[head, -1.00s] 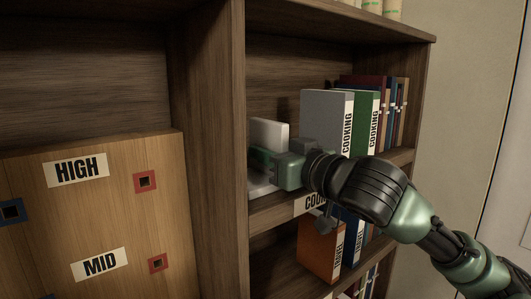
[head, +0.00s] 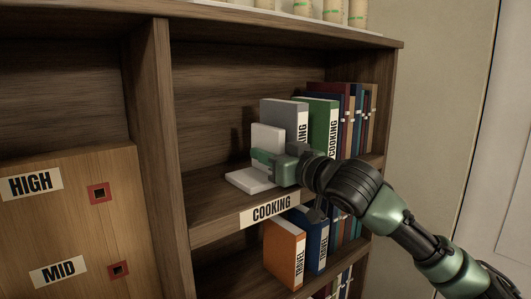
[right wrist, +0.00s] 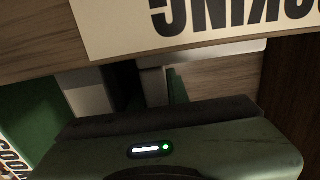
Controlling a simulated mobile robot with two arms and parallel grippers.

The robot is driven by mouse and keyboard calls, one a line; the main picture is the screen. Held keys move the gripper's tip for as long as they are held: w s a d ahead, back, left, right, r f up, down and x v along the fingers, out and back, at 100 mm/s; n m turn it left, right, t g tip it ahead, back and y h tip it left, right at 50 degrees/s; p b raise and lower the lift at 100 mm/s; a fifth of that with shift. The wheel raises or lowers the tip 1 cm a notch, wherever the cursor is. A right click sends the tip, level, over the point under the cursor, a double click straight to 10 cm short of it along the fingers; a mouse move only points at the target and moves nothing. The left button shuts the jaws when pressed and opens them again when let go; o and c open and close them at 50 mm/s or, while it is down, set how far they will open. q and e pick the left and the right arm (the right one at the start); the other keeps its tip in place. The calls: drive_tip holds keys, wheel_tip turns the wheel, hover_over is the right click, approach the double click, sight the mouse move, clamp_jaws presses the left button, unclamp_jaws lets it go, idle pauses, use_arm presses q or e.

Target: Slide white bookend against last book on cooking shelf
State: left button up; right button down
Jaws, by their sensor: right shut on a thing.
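The white bookend (head: 266,137) stands upright on the cooking shelf (head: 210,205), with its flat base (head: 247,181) reaching left. My right gripper (head: 270,158) is shut on the bookend from the front. The grey cooking book (head: 283,109) is the leftmost of the row, just right of the bookend and partly hidden by it. I cannot tell whether the two touch. In the right wrist view, the gripper body fills the bottom, and a pale strip of the bookend (right wrist: 210,50) shows under the shelf label. My left gripper is not in view.
A green cooking book (head: 318,120) and several darker books (head: 350,110) stand farther right. The COOKING label (head: 269,208) is on the shelf edge. Travel books (head: 284,250) stand below. The shelf is clear left of the bookend, up to the upright divider (head: 160,150).

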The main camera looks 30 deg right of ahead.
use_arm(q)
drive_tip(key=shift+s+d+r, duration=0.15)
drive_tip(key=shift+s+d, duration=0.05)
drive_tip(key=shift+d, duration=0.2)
use_arm(e)
drive_tip(key=shift+d, duration=0.4)
drive_tip(key=c, duration=1.3)
unclamp_jaws()
drive_tip(key=shift+w, duration=0.1)
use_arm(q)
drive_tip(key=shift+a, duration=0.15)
use_arm(e)
drive_tip(key=shift+s+f+b, duration=0.2)
drive_tip(key=shift+s+b, duration=0.25)
drive_tip(key=shift+s, duration=0.05)
drive_tip(key=s+b, duration=0.2)
drive_tip(key=s, duration=0.1)
drive_tip(key=s+b, duration=0.2)
drive_tip(key=shift+s+d, duration=0.15)
drive_tip(key=shift+d, duration=0.15)
drive_tip(key=shift+s+r+b, duration=0.1)
drive_tip(key=shift+s+b, duration=0.4)
drive_tip(key=shift+s, duration=0.2)
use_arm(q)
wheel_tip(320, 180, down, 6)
